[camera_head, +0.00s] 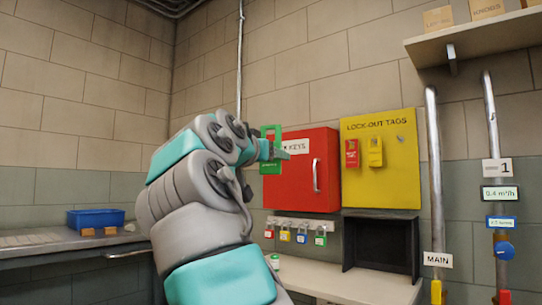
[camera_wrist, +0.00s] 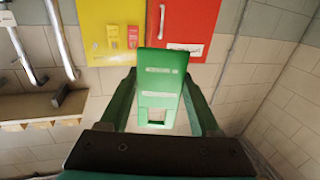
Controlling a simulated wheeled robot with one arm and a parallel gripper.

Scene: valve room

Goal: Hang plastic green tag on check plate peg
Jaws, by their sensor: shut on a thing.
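My gripper (camera_head: 272,151) is raised in front of the red key cabinet and is shut on the plastic green tag (camera_head: 270,164). In the wrist view, the green tag (camera_wrist: 160,83) is between the two fingers of my gripper (camera_wrist: 160,75), with small print and a square opening at its lower end. It hangs clear of the wall fittings. I cannot make out for certain which thing is the check plate or its peg. The yellow lock-out tags board (camera_head: 365,185) carries a red tag (camera_head: 352,153) and a yellow tag (camera_head: 375,152), with a small fitting at its upper right.
The red key cabinet (camera_head: 300,188) is just behind my gripper. Several padlocks (camera_head: 301,236) hang below it. A black open box (camera_head: 381,243) stands on the bench (camera_head: 350,287). Vertical pipes (camera_head: 433,170) with labels are at the right, under a shelf (camera_head: 480,38). A blue bin (camera_head: 95,218) is at left.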

